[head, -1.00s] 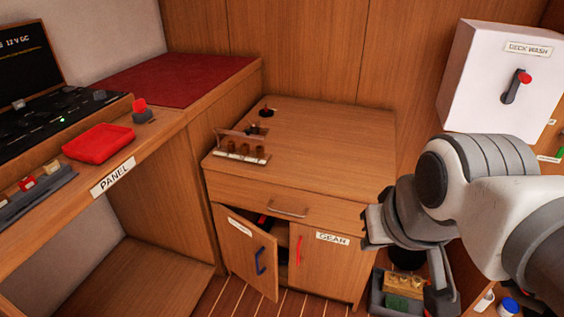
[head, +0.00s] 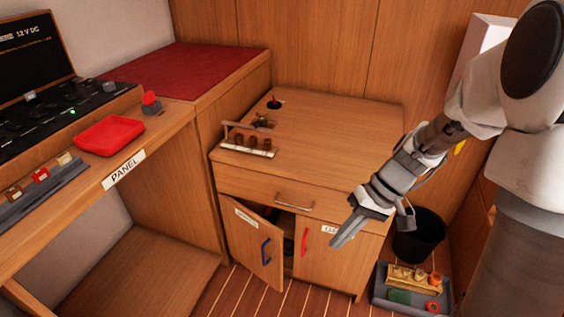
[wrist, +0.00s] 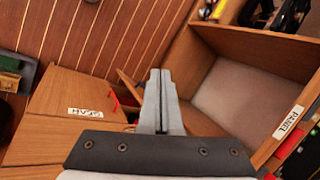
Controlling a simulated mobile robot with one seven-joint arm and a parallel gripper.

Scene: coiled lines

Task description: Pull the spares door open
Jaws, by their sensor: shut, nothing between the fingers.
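The spares door (head: 250,243) is the left door of the wooden cabinet. It has a blue handle (head: 266,251) and a white label too small to read, and it stands ajar, swung out to the front. The gear door (head: 330,252) beside it has a red handle (head: 305,240) and is closed. My gripper (head: 338,242) is shut and empty, in front of the gear door's right part in the head view, to the right of the blue handle. In the wrist view its shut fingers (wrist: 159,75) partly hide the cabinet front, where the gear label (wrist: 91,112) shows.
A drawer with a metal handle (head: 295,201) sits above the doors. A rack (head: 249,146) stands on the cabinet top. A black bin (head: 419,235) and a grey tray (head: 378,296) are on the floor at right. The floor before the doors is clear.

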